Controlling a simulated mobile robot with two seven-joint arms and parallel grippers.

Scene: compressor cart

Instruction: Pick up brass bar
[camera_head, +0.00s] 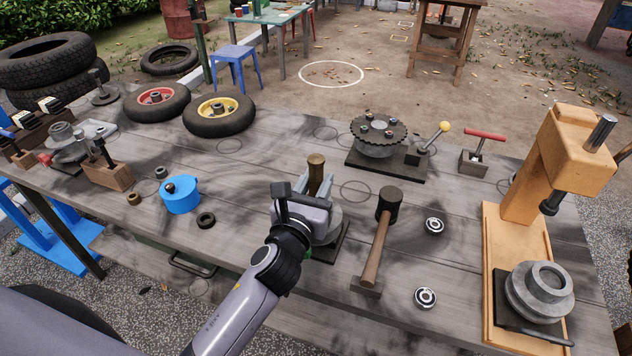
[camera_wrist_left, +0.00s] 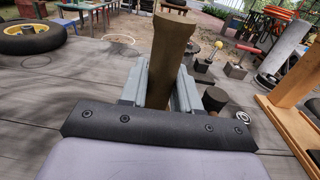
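The brass bar (camera_head: 316,172) stands roughly upright between the fingers of my left gripper (camera_head: 314,186), above a grey round fixture (camera_head: 330,228) on a dark base. In the left wrist view the brass bar (camera_wrist_left: 168,50) rises between the two grey fingers (camera_wrist_left: 160,88), which lie close against both its sides. The gripper looks shut on it. The bar's lower end is hidden behind the gripper body, so I cannot tell whether it touches the fixture. My right gripper is not in view.
A hammer (camera_head: 378,235) lies right of the gripper, with two bearings (camera_head: 434,226) beyond. A blue pot (camera_head: 181,194) and black ring (camera_head: 206,220) sit left. A toothed disc fixture (camera_head: 378,135) stands behind; an orange press (camera_head: 545,200) stands right.

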